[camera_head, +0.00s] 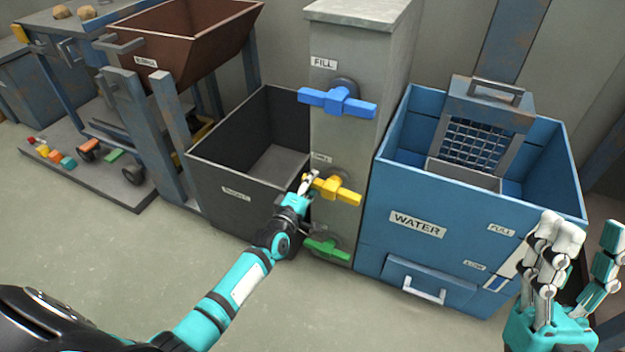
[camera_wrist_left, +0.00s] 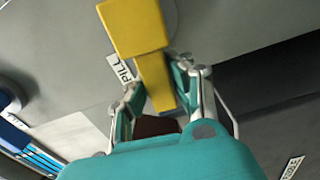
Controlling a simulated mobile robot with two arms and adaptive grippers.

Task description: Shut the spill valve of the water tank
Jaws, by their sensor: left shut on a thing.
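The yellow spill valve handle (camera_head: 335,189) is on the grey column (camera_head: 352,150), between the blue valve handle and the green one. Its bar lies roughly across the column's face. My left gripper (camera_head: 310,184) is shut on the left end of this bar. In the left wrist view, the yellow handle (camera_wrist_left: 136,28) runs down between the fingers of the left gripper (camera_wrist_left: 165,88), beside a partly hidden "SPILL" label (camera_wrist_left: 118,72). The blue water tank (camera_head: 400,245) stands right of the column. My right gripper (camera_head: 580,255) is open and empty at the right, in front of the tank.
The blue FILL handle (camera_head: 338,101) is above the yellow one, and a green handle (camera_head: 327,248) is below. A dark open bin (camera_head: 232,190) stands left of the column. A brown hopper (camera_head: 185,50) is further left. The floor (camera_head: 90,240) in front is clear.

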